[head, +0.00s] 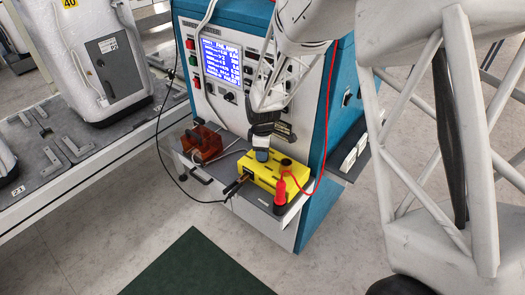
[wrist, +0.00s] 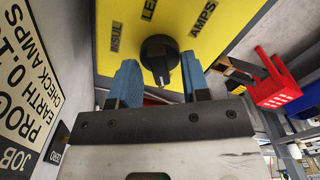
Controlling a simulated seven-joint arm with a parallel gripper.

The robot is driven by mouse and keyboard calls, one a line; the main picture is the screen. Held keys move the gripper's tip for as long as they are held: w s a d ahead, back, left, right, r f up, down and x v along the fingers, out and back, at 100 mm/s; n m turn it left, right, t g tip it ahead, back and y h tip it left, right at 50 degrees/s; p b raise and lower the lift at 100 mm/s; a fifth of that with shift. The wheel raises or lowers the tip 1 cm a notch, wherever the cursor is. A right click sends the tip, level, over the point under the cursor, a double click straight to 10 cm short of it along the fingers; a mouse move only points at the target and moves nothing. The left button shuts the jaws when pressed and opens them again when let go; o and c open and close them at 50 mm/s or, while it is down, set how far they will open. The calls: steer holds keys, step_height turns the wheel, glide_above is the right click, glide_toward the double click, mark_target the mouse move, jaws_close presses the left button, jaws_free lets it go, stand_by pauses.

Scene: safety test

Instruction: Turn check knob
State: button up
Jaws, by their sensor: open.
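The yellow tester box (head: 243,176) sits on the shelf of the test cabinet, and its yellow face (wrist: 220,28) fills the top of the wrist view. A black knob (wrist: 158,55) stands on that face, with the labels INSUL, one starting LE, and AMPS around it. My gripper (wrist: 158,66) is open, with one blue finger on each side of the knob; whether they touch it I cannot tell. In the head view my gripper (head: 262,155) is over the box, and I cannot make out this knob clearly.
A blue screen (head: 221,63) is on the cabinet front. A brown-red box (head: 201,143) stands left on the shelf. A red clip (head: 280,192) with a red cable is at the yellow box's front corner. Black leads hang at its left. A printed sign (wrist: 30,85) is close by.

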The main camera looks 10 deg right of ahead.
steer(key=shift+r, duration=3.85)
steer(key=shift+s+r, duration=0.1)
steer(key=shift+s+d+r, duration=0.1)
steer(key=shift+s+r, duration=0.05)
steer(key=shift+r, duration=0.1)
steer(key=s+d+r+m+t, duration=0.1)
steer(key=s+d+r+m, duration=0.2)
steer(key=s, duration=0.8)
steer(key=s+d+r+m, duration=0.3)
steer(key=s+r+m, duration=0.4)
steer(key=s, duration=0.5)
steer(key=s+d+r+m+t, duration=0.1)
steer(key=s+d+r+m, duration=0.2)
steer(key=s+r+m, duration=0.2)
steer(key=s+r, duration=0.3)
steer(key=s, duration=0.3)
steer(key=shift+s+d+r+t, duration=0.15)
steer(key=shift+d+r+t, duration=0.15)
steer(key=shift+r, duration=0.05)
